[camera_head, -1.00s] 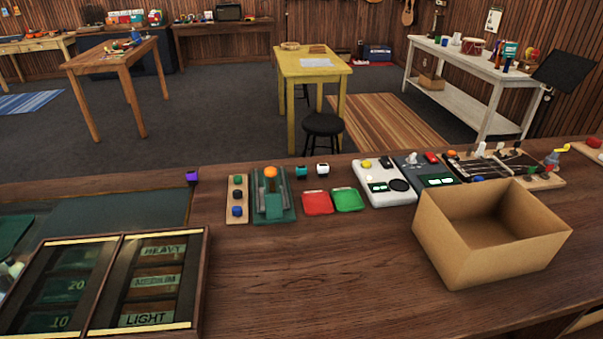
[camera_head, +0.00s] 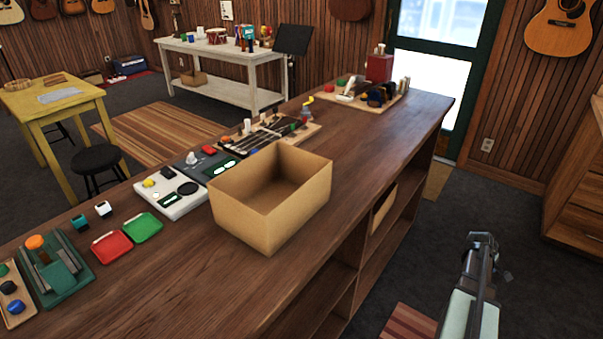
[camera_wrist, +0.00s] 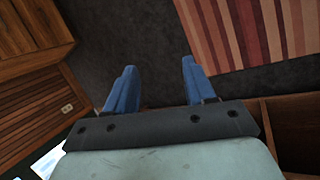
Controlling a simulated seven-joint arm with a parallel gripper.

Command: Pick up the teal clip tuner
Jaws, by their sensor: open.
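The teal clip tuner (camera_head: 80,222) is a small block on the wooden counter at the left of the head view. It sits just behind the green stand and left of a similar white clip tuner (camera_head: 103,209). My gripper shows in the wrist view as two blue fingers (camera_wrist: 158,82), spread apart with nothing between them. It points down at the dark floor and a striped rug. In the head view my arm is at the lower right, off the counter's front side and far from the teal tuner. The wrist view does not show the tuner.
An open cardboard box (camera_head: 270,200) stands on the counter between my arm and the tuners. Red (camera_head: 112,247) and green (camera_head: 143,228) trays lie in front of the tuners. A green stand (camera_head: 52,270) and a white device (camera_head: 166,193) flank them. The counter's front left is clear.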

